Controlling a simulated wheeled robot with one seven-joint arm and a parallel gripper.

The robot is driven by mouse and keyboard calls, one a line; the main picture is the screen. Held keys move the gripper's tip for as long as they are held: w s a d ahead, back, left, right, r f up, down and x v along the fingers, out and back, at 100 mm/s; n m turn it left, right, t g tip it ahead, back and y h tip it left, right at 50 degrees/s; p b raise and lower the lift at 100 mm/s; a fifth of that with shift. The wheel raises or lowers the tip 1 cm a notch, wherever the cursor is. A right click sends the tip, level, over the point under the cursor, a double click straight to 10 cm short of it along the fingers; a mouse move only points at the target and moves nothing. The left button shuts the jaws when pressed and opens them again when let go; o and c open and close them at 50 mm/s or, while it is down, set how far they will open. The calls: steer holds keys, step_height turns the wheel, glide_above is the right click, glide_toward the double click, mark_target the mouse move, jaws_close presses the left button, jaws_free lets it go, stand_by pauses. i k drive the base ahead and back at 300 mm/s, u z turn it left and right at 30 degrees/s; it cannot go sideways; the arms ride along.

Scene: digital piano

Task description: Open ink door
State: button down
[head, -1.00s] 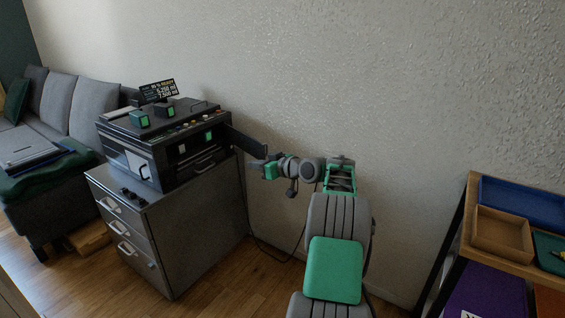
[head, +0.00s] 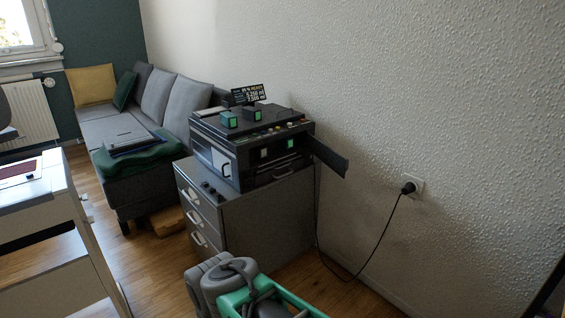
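A dark printer (head: 236,172) stands on a grey drawer cabinet (head: 262,222) against the wall. A dark flat panel (head: 330,158), which looks like the ink door, sticks out from the right edge of the printer's right-hand face, swung away from the body. Beside it, that face shows a pale block (head: 264,153) and a lit green block (head: 291,144). A pale panel with a dark handle is on the printer's left-hand face (head: 222,163). My gripper is not in view; only grey and green links of my arm show at the bottom, apart from the printer.
Two green-faced boxes (head: 229,119) and a small display (head: 249,95) are on top of the printer. A sofa (head: 125,125) is behind left, a white table (head: 40,215) at left. A cord runs to a wall socket (head: 413,186). Floor shows between table and cabinet.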

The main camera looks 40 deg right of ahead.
mark_target(337, 162)
steer(key=u, duration=0.05)
steer(key=i, duration=1.2)
steer(key=z, duration=0.3)
